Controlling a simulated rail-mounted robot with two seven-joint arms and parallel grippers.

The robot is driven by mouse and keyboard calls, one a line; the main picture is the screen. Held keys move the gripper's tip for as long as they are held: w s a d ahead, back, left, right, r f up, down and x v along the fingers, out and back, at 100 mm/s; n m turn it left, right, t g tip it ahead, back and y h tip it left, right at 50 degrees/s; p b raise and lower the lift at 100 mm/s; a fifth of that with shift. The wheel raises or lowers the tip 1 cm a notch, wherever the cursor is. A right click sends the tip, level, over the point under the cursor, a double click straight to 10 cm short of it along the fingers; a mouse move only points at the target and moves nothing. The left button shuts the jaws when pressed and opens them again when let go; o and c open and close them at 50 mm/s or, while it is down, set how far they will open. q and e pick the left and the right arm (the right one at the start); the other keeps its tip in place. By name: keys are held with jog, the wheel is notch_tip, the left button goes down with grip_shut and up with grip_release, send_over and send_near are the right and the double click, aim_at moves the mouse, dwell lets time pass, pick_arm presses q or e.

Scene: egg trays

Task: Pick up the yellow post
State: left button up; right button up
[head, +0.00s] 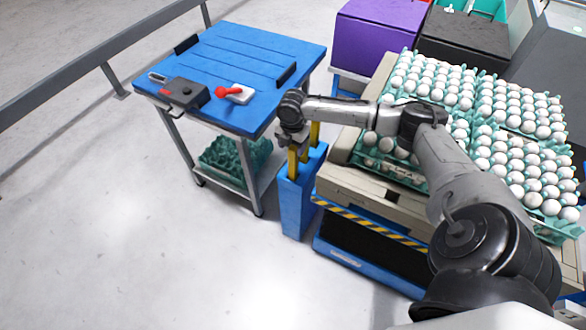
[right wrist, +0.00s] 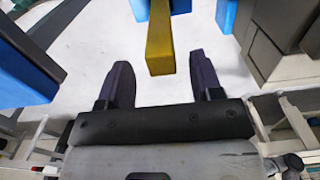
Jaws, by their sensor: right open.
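Yellow posts stand upright out of a tall blue stand (head: 289,205) in the head view. The nearer yellow post (head: 292,163) is directly below my right gripper (head: 291,146), and its top is hidden by the gripper. Another yellow post (head: 315,131) stands just behind it to the right. In the right wrist view a yellow post (right wrist: 160,45) reaches in between the two dark fingers of my right gripper (right wrist: 160,62). The fingers are open, with a visible gap on both sides of the post. My left gripper is not in view.
A blue-topped cart (head: 240,60) with a grey device (head: 185,95) and a red-and-white object (head: 235,93) stands left. Egg trays (head: 558,212) full of white eggs cover the conveyor (head: 340,187) at right. Open floor lies at the front left.

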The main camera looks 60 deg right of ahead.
aim_at(292, 155)
notch_tip(292, 155, down, 4)
jog(key=shift+s+a+r+b, duration=0.1)
jog(key=shift+b, duration=0.8)
jog(key=shift+f, duration=0.5)
jog(key=shift+r, duration=0.1)
jog(key=shift+c, duration=1.4)
grip_shut()
